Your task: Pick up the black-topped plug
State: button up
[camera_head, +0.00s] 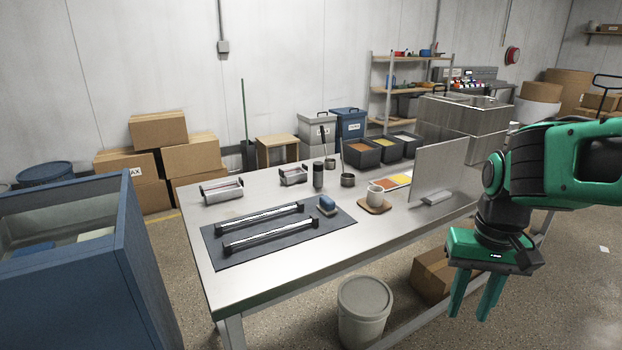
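My gripper (469,316) hangs at the right, in front of the table's right side and well apart from the things on it. Its two green fingers point down, spread, with nothing between them. I cannot pick out the black-topped plug with certainty. A dark upright cylinder (318,176) stands near the middle of the metal table (290,270). A small metal cup (348,181) is just right of it. Both are too small to tell details.
A dark mat (238,256) holds two long bars (270,236). The table's front strip is clear.

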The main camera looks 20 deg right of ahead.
aim_at(317, 166)
jog(key=u, duration=0.1)
jog(key=i, duration=1)
jog(key=z, duration=0.1)
